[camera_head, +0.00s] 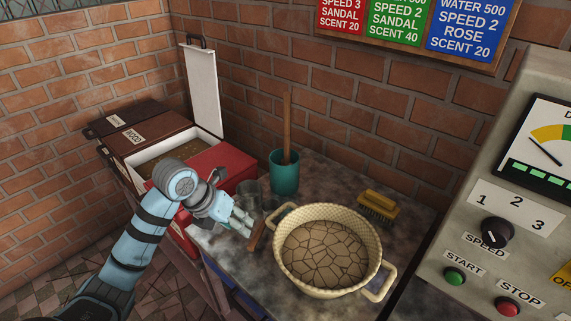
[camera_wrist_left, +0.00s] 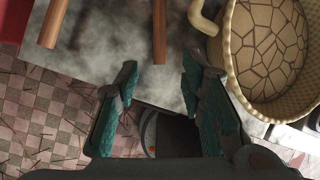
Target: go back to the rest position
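My left gripper (camera_head: 240,222) is over the front left part of the stone worktop (camera_head: 230,257), left of the cream basket. In the left wrist view its two fingers (camera_wrist_left: 160,80) stand apart with nothing held between them. A wooden handle (camera_wrist_left: 160,32) lies beyond the gap, and I cannot tell its exact distance from the fingertips. My right gripper is in neither view.
A cream basket (camera_head: 284,233) with a cracked brown filling stands to the right. Behind are a teal cup (camera_head: 284,181) with a wooden stick, a yellow brush (camera_head: 378,203) and an open box (camera_head: 209,134). A control panel (camera_head: 464,236) stands at right.

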